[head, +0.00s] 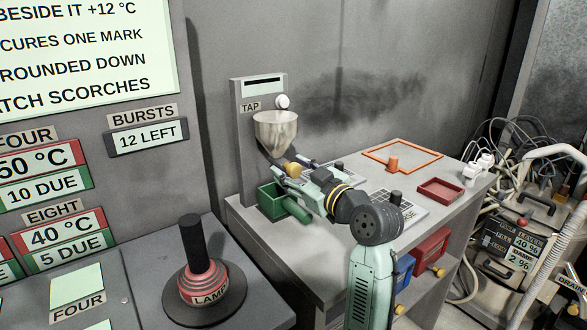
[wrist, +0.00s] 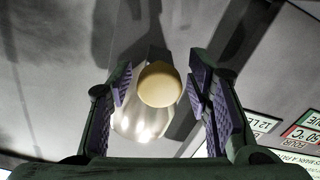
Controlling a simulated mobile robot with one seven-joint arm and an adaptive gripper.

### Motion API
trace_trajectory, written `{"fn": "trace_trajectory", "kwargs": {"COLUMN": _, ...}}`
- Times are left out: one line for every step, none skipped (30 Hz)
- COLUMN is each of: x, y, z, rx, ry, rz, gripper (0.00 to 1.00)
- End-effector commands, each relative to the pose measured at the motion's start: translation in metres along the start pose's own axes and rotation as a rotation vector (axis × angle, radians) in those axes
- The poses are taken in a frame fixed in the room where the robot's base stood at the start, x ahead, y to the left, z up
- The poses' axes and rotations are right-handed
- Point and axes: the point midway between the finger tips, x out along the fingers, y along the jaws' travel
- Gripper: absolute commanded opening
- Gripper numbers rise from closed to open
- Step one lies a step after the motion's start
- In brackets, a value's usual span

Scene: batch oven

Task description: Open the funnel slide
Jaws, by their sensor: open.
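The funnel (head: 275,130) is a pale metal cone on a grey upright panel marked TAP. A tan round knob (head: 292,170), seemingly that of the funnel slide, sits just below the funnel. My gripper (head: 290,167) is open, with its fingers around the knob's place. In the wrist view the knob (wrist: 160,84) shows round, between the two purple-padded fingers (wrist: 158,92), with gaps on both sides. The shiny funnel (wrist: 142,124) shows behind it. I cannot tell how deep the knob lies between the fingers. The slide plate itself is hidden.
A green box (head: 270,203) with a green handle stands under the funnel. A dark knob (head: 395,197), a red tray (head: 440,191) and an orange frame (head: 430,168) with a peg lie on the bench to the right. A lamp lever (head: 194,262) stands at the front left.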

Motion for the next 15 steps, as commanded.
{"fn": "trace_trajectory", "kwargs": {"x": -0.0001, "y": 0.0000, "z": 0.0001, "rx": 0.000, "ry": 0.000, "rz": 0.000, "gripper": 0.46}}
{"fn": "trace_trajectory", "kwargs": {"x": -0.0001, "y": 0.0000, "z": 0.0000, "rx": 0.000, "ry": 0.000, "rz": 0.000, "gripper": 0.46}}
{"fn": "trace_trajectory", "kwargs": {"x": -0.0002, "y": 0.0000, "z": 0.0000, "rx": 0.000, "ry": 0.000, "rz": 0.000, "gripper": 0.46}}
{"fn": "trace_trajectory", "kwargs": {"x": -0.0002, "y": 0.0001, "z": 0.0000, "rx": 0.000, "ry": 0.000, "rz": 0.000, "gripper": 0.44}}
{"fn": "trace_trajectory", "kwargs": {"x": -0.0003, "y": 0.0001, "z": 0.0000, "rx": 0.000, "ry": 0.000, "rz": 0.000, "gripper": 0.42}}
{"fn": "trace_trajectory", "kwargs": {"x": -0.0003, "y": 0.0001, "z": -0.0001, "rx": 0.000, "ry": 0.000, "rz": 0.000, "gripper": 0.40}}
{"fn": "trace_trajectory", "kwargs": {"x": -0.0004, "y": 0.0001, "z": -0.0001, "rx": 0.000, "ry": 0.000, "rz": 0.000, "gripper": 0.38}}
{"fn": "trace_trajectory", "kwargs": {"x": -0.0004, "y": 0.0001, "z": -0.0001, "rx": 0.000, "ry": 0.000, "rz": 0.000, "gripper": 0.36}}
{"fn": "trace_trajectory", "kwargs": {"x": -0.0004, "y": 0.0002, "z": -0.0001, "rx": 0.000, "ry": 0.000, "rz": 0.000, "gripper": 0.33}}
{"fn": "trace_trajectory", "kwargs": {"x": -0.0005, "y": 0.0002, "z": -0.0001, "rx": 0.000, "ry": 0.000, "rz": 0.000, "gripper": 0.31}}
{"fn": "trace_trajectory", "kwargs": {"x": -0.0005, "y": 0.0002, "z": -0.0001, "rx": 0.000, "ry": 0.000, "rz": 0.000, "gripper": 0.29}}
{"fn": "trace_trajectory", "kwargs": {"x": -0.0005, "y": 0.0002, "z": -0.0002, "rx": 0.000, "ry": 0.000, "rz": 0.000, "gripper": 0.26}}
{"fn": "trace_trajectory", "kwargs": {"x": -0.0005, "y": 0.0002, "z": -0.0002, "rx": 0.000, "ry": 0.000, "rz": 0.000, "gripper": 0.24}}
{"fn": "trace_trajectory", "kwargs": {"x": -0.0005, "y": 0.0002, "z": -0.0002, "rx": 0.000, "ry": 0.000, "rz": 0.000, "gripper": 0.22}}
{"fn": "trace_trajectory", "kwargs": {"x": -0.0005, "y": 0.0002, "z": -0.0002, "rx": 0.000, "ry": 0.000, "rz": 0.000, "gripper": 0.20}}
